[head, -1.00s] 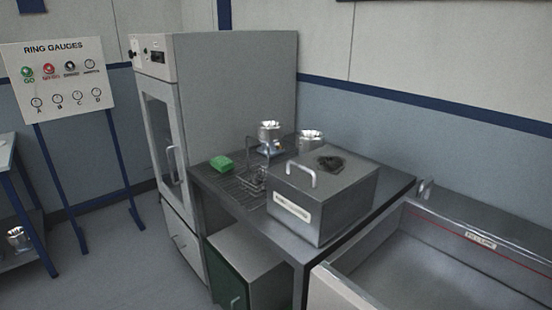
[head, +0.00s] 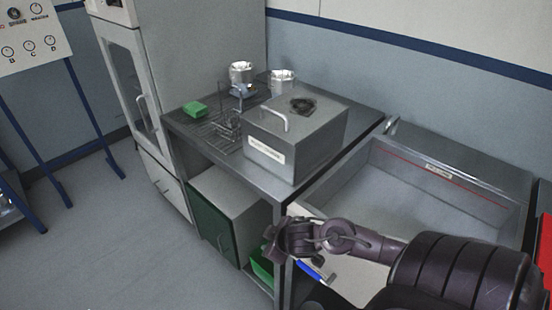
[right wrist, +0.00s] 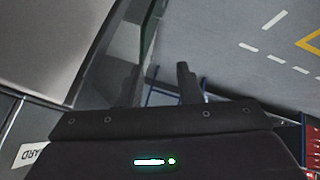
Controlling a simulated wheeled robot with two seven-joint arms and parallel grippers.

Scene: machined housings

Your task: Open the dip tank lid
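The dip tank (head: 300,150) is a grey metal box with a white label on its front, standing on the steel table. Its lid (head: 325,122) is shut on top, with a pale arched handle (head: 272,113) on the left part and a dark patch further back. My right arm comes in from the right in the head view. Its gripper (head: 274,242) is in front of and below the tank, by the table's front corner, apart from the handle. In the right wrist view its two dark fingers (right wrist: 160,82) stand apart with nothing between them. My left gripper is not in view.
Two shiny metal housings (head: 241,75) stand behind the tank. A large open basin (head: 400,185) adjoins on the right. A tall cabinet (head: 185,60) stands on the left.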

